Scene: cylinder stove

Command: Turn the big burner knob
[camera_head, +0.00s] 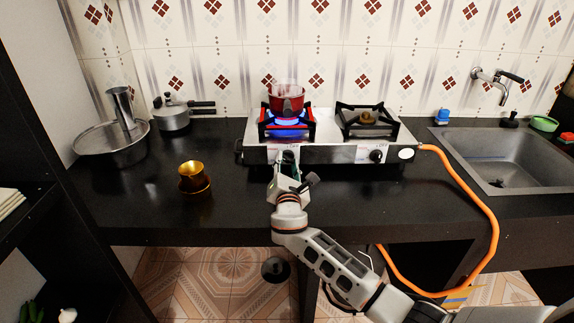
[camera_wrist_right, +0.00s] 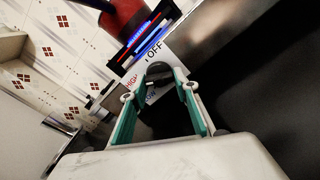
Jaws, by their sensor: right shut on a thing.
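The two-burner stove (camera_head: 340,155) stands on the black counter, with its knobs on the front panel. My right gripper (camera_head: 288,160) is at the left part of that panel, its fingers closed around the left knob. In the wrist view the dark knob (camera_wrist_right: 158,71) sits between the fingertips of the gripper (camera_wrist_right: 160,82), partly hidden by them. "OFF" and "HIGH" labels show on the panel around it. The left burner (camera_head: 288,124) has a blue flame under a red pot (camera_head: 287,101). The right knob (camera_head: 376,156) is free. My left gripper is not in view.
A brass cup (camera_head: 193,177) stands on the counter to the left. A steel basin (camera_head: 112,143) and a pressure cooker (camera_head: 172,117) are behind it. An orange hose (camera_head: 484,200) runs from the stove's right side. A sink (camera_head: 496,158) is at the right.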

